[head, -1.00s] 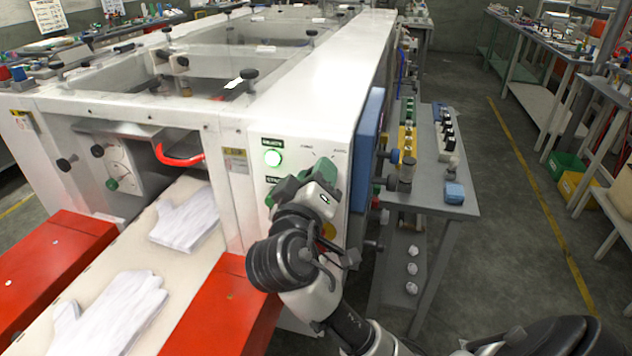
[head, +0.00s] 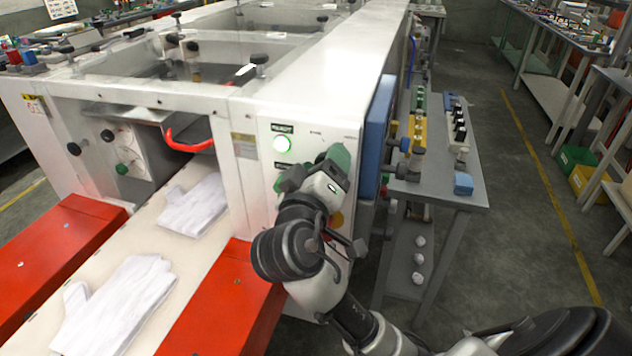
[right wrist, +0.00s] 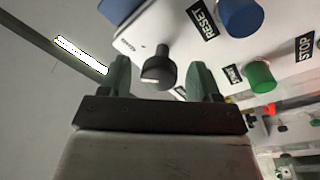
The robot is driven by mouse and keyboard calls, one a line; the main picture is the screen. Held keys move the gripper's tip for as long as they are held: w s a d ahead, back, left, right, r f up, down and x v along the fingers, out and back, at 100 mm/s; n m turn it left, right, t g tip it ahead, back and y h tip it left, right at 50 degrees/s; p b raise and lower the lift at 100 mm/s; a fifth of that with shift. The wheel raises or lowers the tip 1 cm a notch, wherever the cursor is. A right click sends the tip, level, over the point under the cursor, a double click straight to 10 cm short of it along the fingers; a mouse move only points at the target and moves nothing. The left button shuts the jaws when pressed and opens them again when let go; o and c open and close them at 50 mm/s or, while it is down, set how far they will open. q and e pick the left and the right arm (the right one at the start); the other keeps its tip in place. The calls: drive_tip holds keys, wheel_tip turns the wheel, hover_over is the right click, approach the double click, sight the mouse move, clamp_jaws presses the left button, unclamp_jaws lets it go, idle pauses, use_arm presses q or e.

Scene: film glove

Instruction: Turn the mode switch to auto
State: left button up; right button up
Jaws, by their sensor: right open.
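The mode switch (right wrist: 158,70) is a black round knob with a pale mark on its near face, on a white control panel (right wrist: 185,45). It stands between the two green fingers of my right gripper (right wrist: 159,78) in the right wrist view. The fingers are open, with a visible gap on each side of the knob. In the head view my right gripper (head: 315,168) is at the panel (head: 300,155) and hides the switch. The small labels above it there are too blurred to read surely. My left gripper is out of view.
The right wrist view shows a blue button (right wrist: 240,15) by a RESET label and a green button (right wrist: 260,77). White gloves (head: 115,305) lie on the belt between red guards (head: 215,315). A grey side table (head: 440,190) stands right.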

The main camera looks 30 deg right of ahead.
drive_tip(key=b+v, duration=0.1)
drive_tip(key=v, duration=0.9)
drive_tip(key=shift+b, duration=0.4)
